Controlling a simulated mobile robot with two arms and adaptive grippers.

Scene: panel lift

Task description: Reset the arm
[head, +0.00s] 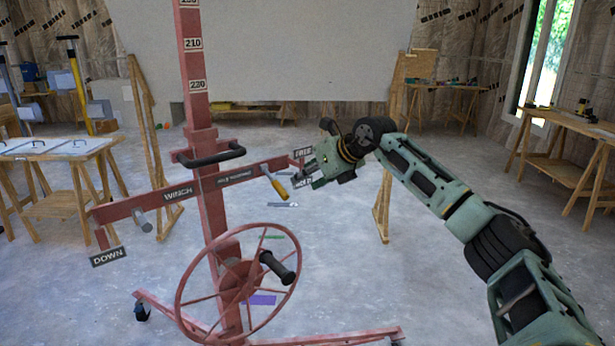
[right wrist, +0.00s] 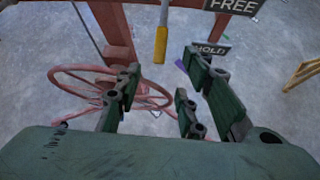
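My right arm comes in from the right in the head view. Its gripper (head: 304,174) is beside the right end of the red panel lift's crossbar (head: 230,180), near the yellow-handled lever (head: 275,186). In the right wrist view the gripper (right wrist: 160,100) has its fingers apart with nothing between them. The yellow handle (right wrist: 161,42) is ahead of the fingers and apart from them. The FREE sign (right wrist: 232,5) and HOLD sign (right wrist: 212,49) are near it. My left gripper is not in view.
A red wheel (head: 238,285) with a black knob is low on the lift. A large grey panel (head: 290,50) stands behind. Workbenches (head: 60,150) are at the left, and another bench (head: 565,130) is at the right. Floor between them is open.

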